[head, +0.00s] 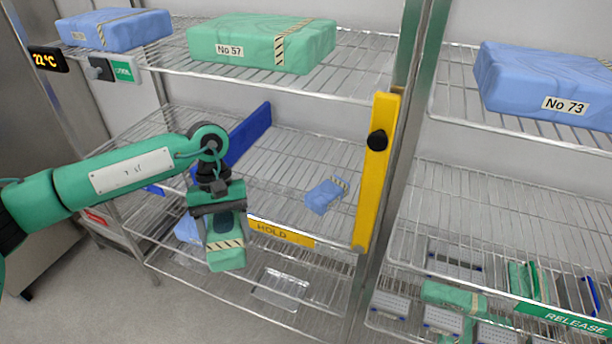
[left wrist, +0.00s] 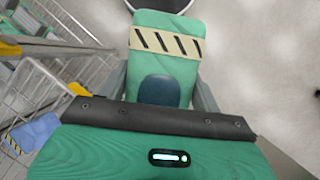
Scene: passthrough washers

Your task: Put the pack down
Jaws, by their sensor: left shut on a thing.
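My left gripper (head: 218,222) is shut on a green pack (head: 226,257) with a striped tape band, held in front of the wire shelving near the HOLD shelf edge. The green pack also shows in the left wrist view (left wrist: 165,65), between the two fingers, with the floor beyond it. A small blue pack (head: 326,195) with striped tape lies on the middle shelf (head: 290,160), right of my gripper. The yellow HOLD label (head: 282,233) is on that shelf's front edge. My right gripper does not show.
A yellow upright bar (head: 376,175) with a black knob stands at the shelf's right. A blue divider (head: 248,135) stands behind my wrist. Large wrapped packs, green (head: 262,43) and blue (head: 548,85), lie above. A RELEASE label (head: 575,321) marks a lower right shelf holding several packs.

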